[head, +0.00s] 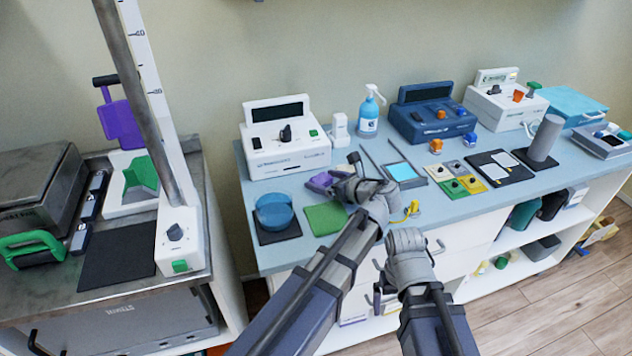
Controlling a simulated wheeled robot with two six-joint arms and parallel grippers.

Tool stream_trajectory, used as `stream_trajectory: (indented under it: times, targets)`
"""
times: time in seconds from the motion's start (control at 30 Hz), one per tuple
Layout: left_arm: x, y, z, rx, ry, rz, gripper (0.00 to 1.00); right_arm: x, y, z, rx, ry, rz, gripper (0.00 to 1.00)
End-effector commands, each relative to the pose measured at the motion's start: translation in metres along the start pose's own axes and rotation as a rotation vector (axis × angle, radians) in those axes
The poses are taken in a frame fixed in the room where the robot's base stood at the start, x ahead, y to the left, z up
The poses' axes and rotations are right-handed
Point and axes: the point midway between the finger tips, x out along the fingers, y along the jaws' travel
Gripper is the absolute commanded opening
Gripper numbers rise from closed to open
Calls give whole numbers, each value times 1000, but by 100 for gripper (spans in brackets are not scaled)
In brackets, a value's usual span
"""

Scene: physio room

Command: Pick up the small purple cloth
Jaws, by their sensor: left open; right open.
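The small purple cloth (319,182) lies crumpled on the blue-grey counter, just behind a green pad. My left gripper (345,182) is open at the right side of the cloth, with its fingers pointing left towards it. The gripper covers part of the cloth's right end, and I cannot tell whether they touch. My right gripper (405,246) is open and apart from the cloth, lower right in the view, in front of the counter's front edge.
A yellow item (412,209) lies near my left wrist. A metal trolley (195,215) stands left.

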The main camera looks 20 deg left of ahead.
Motion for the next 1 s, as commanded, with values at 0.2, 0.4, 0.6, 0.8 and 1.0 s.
stream_trajectory:
  times: [0.2, 0.4, 0.6, 0.8, 1.0]
  targets:
    - [0, 0, 0, 0, 0, 0, 73, 0, 0, 0, 0, 0, 0, 100]
    - [0, 0, 0, 0, 0, 0, 51, 0, 0, 0, 0, 0, 0, 100]
    - [0, 0, 0, 0, 0, 0, 28, 0, 0, 0, 0, 0, 0, 100]
    - [0, 0, 0, 0, 0, 0, 21, 0, 0, 0, 0, 0, 0, 100]
    - [-2, 0, 3, 0, 0, 0, 21, -4, 0, 0, 0, 0, 0, 100]
